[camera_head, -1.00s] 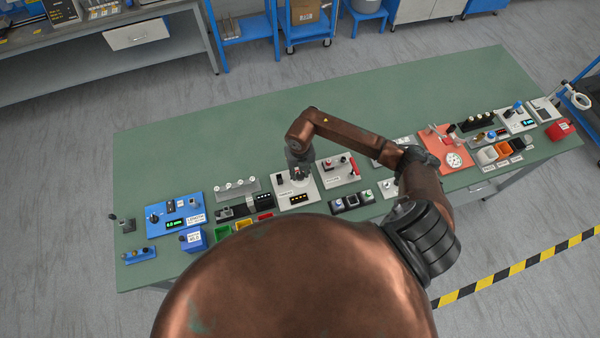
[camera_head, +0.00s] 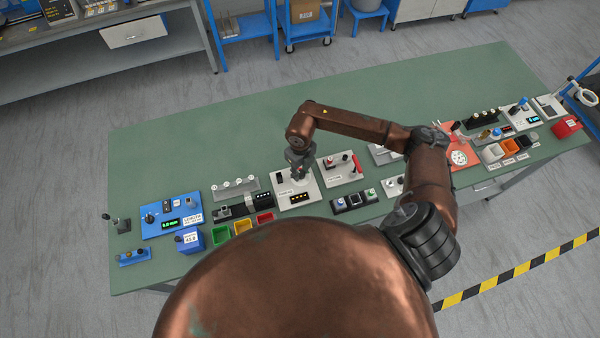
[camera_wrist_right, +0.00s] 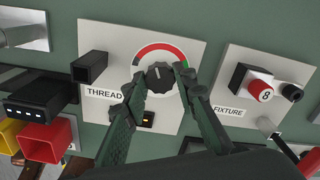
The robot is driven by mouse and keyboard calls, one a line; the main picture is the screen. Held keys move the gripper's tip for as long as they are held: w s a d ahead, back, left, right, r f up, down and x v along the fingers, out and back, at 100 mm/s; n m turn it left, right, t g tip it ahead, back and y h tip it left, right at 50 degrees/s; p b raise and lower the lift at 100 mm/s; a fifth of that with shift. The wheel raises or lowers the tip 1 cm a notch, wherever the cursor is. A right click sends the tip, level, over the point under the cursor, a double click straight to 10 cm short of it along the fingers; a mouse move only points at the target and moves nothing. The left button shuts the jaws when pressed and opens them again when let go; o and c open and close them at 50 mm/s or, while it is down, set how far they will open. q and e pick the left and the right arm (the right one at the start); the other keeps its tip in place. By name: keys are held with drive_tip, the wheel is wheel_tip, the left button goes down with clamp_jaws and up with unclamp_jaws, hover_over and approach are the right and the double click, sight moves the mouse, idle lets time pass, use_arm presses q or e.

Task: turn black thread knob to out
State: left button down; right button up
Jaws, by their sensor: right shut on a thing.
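The black thread knob (camera_wrist_right: 160,77) sits on a white panel (camera_wrist_right: 184,40) labelled THREAD. Its pale pointer mark points roughly up, toward a red and green arc (camera_wrist_right: 160,51). My right gripper (camera_wrist_right: 161,78) is shut on the knob, one finger at each side. In the head view the right gripper (camera_head: 299,173) is over the same white panel (camera_head: 285,201), and it hides the knob there. A small amber light (camera_wrist_right: 147,117) shows below the knob. My left gripper is not in view.
A black square tube (camera_wrist_right: 89,67) stands left of the knob. The FIXTURE panel (camera_wrist_right: 235,55) with a red-ended knob (camera_wrist_right: 260,89) is close on the right. Coloured bins (camera_head: 243,226) and other panels line the table's near edge. The green table (camera_head: 230,130) is clear behind.

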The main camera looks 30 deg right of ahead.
drive_tip(key=n+b, duration=0.2)
drive_tip(key=n, duration=0.1)
drive_tip(key=shift+f+n+b, duration=0.15)
drive_tip(key=shift+n+b, duration=0.15)
drive_tip(key=shift+b, duration=0.1)
drive_tip(key=n+b, duration=0.2)
drive_tip(key=n, duration=0.1)
drive_tip(key=shift+n+b, duration=0.3)
drive_tip(key=shift+b, duration=0.1)
drive_tip(key=n+b, duration=0.2)
drive_tip(key=n, duration=0.1)
drive_tip(key=shift+n+b, duration=0.5)
drive_tip(key=shift+n, duration=0.2)
drive_tip(key=shift+r, duration=0.2)
drive_tip(key=o, duration=1.2)
drive_tip(key=shift+c, duration=0.2)
